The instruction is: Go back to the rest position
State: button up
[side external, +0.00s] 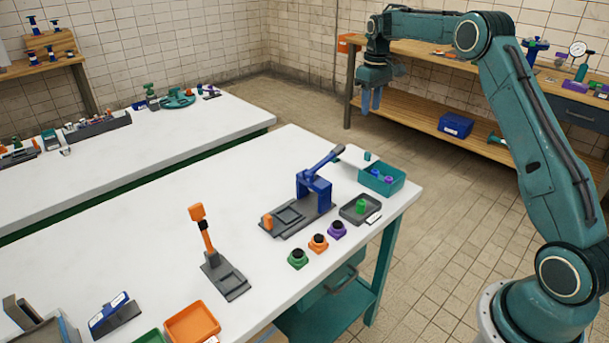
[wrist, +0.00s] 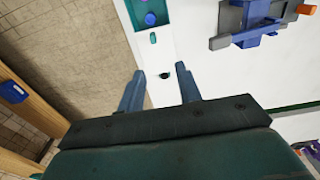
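My gripper (side external: 371,103) hangs in the air, fingers down, beyond the far right corner of the white table (side external: 160,240) in the side view. In the wrist view my gripper (wrist: 161,72) has its two blue-grey fingers apart, with nothing held between them. The table surface shows well below it there. My arm is raised and bent, reaching over from the right of the side view.
The table bears a blue lever press (side external: 314,190), an orange-handled lever fixture (side external: 205,245), a teal bin (side external: 398,186) with small pieces, a dark tray (side external: 347,212) and green, orange and purple knobs. A wooden bench (side external: 420,100) stands behind my gripper.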

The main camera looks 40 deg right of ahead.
jog(key=s+a+r+t, duration=0.3)
jog(key=s+a+r, duration=1.1)
jog(key=a, duration=0.2)
jog(key=s+a+f, duration=0.1)
jog(key=s+a, duration=0.2)
jog(key=s, duration=0.4)
jog(key=s+a+f+t, duration=0.1)
jog(key=s+a+f, duration=0.1)
jog(key=s, duration=0.6)
jog(key=s+a+f+t, duration=0.1)
jog(key=s+a+f, duration=0.1)
jog(key=s, duration=0.5)
jog(key=shift+s+a+f, duration=0.25)
jog(key=shift+s+a, duration=0.05)
jog(key=shift+a, duration=0.6)
